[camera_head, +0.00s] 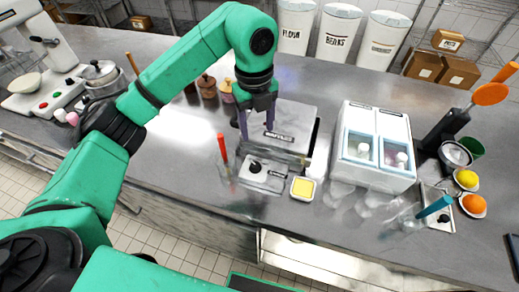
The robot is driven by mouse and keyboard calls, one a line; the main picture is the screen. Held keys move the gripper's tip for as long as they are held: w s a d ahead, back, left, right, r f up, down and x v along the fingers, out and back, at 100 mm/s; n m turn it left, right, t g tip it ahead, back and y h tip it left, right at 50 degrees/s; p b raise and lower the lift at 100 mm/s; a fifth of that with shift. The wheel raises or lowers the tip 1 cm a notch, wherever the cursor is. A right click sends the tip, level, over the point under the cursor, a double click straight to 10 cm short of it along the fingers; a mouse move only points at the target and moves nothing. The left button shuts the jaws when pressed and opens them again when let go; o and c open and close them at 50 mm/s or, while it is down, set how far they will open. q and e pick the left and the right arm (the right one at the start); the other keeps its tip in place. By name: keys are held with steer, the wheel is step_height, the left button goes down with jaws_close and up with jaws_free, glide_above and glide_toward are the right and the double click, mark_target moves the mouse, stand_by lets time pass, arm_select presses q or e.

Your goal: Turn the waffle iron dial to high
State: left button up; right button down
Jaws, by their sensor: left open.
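The waffle iron (293,115) is a grey box with a dark lower edge and a "WAFFLE" label, standing on the steel counter. In front of it is a light panel with a black round dial (255,167); the dial's exact setting is too small to read. My left gripper (257,130) points down over the left part of the waffle iron, behind the dial. Its two fingers are apart with nothing seen between them. Whether they touch the lid I cannot tell. My right gripper is not in view.
A red-handled tool in a clear container (223,150) stands left of the dial. A white two-lidded unit (374,147) stands to the right. Bare counter lies left of the red-handled tool.

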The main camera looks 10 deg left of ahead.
arm_select(q)
glide_above(255, 164)
step_height(255, 164, down, 6)
step_height(255, 164, down, 8)
steer(key=shift+s+r+p, duration=0.1)
steer(key=shift+p, duration=0.5)
steer(key=shift+f, duration=0.2)
jaws_close()
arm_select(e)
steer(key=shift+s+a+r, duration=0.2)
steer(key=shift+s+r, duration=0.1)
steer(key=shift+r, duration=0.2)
